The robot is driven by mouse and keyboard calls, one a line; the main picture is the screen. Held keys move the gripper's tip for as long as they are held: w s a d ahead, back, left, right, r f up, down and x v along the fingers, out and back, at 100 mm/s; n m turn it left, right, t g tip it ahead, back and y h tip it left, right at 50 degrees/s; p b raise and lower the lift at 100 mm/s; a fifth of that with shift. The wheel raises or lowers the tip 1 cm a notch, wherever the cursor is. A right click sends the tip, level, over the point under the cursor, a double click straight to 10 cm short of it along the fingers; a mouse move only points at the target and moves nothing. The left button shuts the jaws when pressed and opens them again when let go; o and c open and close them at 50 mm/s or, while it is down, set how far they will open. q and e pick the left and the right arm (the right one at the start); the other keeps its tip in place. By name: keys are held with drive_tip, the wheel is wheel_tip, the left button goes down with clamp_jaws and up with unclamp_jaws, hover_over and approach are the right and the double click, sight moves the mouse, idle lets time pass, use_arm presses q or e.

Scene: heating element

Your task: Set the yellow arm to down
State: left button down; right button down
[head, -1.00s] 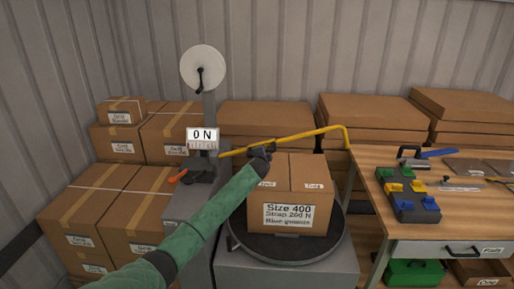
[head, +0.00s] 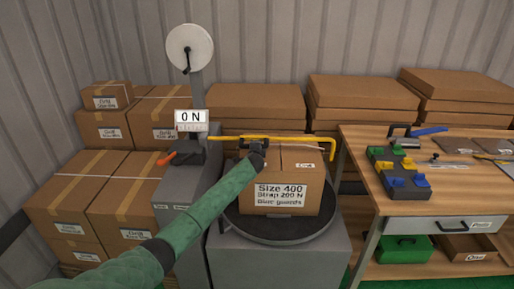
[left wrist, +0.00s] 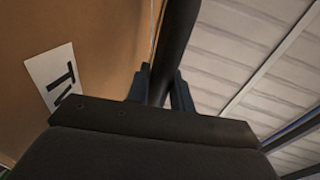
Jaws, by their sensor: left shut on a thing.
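The yellow arm (head: 300,138) reaches right from the grey post beside the display and bends down at its far end. In the head view it lies nearly level above the back of the labelled carton (head: 288,198). My left gripper (head: 256,147) is at the middle of the yellow arm, just above the carton. In the left wrist view its two fingers (left wrist: 162,90) are shut around a dark round bar (left wrist: 176,45), which appears to be the arm's grip; the hand partly hides this join. My right gripper is not in view.
The carton stands on a dark turntable (head: 250,228). The display (head: 191,121) reads 0 N, with an orange lever (head: 167,158) below it. A workbench (head: 375,197) with a block of coloured clips (head: 399,172) stands at right. Stacked cartons (head: 255,100) fill the back.

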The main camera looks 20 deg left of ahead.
use_arm(q)
drive_tip(key=shift+d, duration=0.1)
drive_tip(key=c, duration=1.3)
unclamp_jaws()
drive_tip(key=shift+s, duration=0.1)
drive_tip(key=shift+s, duration=0.25)
drive_tip(key=b+v, duration=0.1)
drive_tip(key=v, duration=0.6)
drive_tip(key=shift+d+b, duration=0.1)
drive_tip(key=shift+b, duration=0.3)
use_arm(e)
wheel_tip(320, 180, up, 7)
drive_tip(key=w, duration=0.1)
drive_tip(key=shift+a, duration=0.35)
use_arm(q)
drive_tip(key=shift+n, duration=0.3)
